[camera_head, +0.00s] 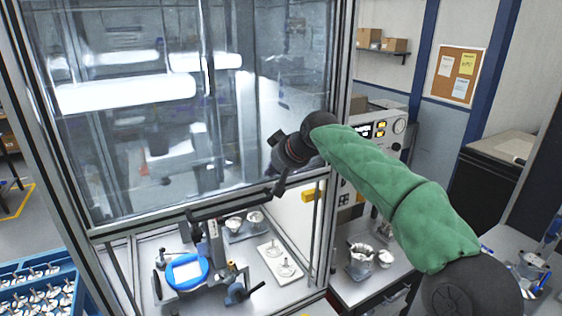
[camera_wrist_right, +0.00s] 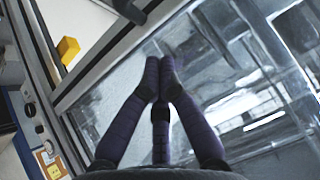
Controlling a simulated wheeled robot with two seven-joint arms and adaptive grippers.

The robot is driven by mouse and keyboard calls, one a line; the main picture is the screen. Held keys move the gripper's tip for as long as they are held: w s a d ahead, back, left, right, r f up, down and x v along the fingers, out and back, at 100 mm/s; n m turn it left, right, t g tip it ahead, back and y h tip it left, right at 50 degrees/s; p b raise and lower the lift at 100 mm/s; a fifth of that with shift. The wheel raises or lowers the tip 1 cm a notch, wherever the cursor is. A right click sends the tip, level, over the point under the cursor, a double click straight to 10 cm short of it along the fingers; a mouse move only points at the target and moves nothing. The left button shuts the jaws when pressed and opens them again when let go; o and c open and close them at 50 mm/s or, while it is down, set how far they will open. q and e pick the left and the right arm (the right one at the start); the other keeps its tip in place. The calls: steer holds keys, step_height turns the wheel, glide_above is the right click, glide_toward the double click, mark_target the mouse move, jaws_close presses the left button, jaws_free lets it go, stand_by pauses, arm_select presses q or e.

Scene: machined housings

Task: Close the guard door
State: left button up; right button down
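The guard door (camera_head: 150,100) is a large clear panel in a metal frame on the front of the machine enclosure. It stands raised, with an open gap below its lower rail. A dark handle bar (camera_head: 235,202) runs along that rail. My right gripper (camera_head: 276,160) is in front of the panel's lower right part, just above the handle's right end. In the right wrist view, its purple fingers (camera_wrist_right: 160,68) are together with nothing visible between them, over the clear panel (camera_wrist_right: 225,75). Whether they touch the panel is unclear. My left gripper is not in view.
Inside the enclosure, below the door, are a fixture with a blue round part (camera_head: 187,271) and a white plate (camera_head: 279,261). A blue crate (camera_head: 38,275) of parts stands at left. A control panel (camera_head: 378,130) and a side table with metal parts are at right.

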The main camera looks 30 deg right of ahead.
mark_target(265, 189)
steer(key=f, duration=0.3)
steer(key=shift+s+a, duration=0.1)
steer(key=shift+s, duration=0.15)
steer(key=shift+a+f, duration=0.1)
steer(key=shift+f, duration=0.2)
steer(key=shift+w+a+f, duration=0.1)
steer(key=shift+w+f, duration=0.1)
steer(key=shift+f, duration=0.05)
steer(key=shift+s, duration=0.15)
steer(key=shift+f+b, duration=19.25)
steer(key=shift+f, duration=9.25)
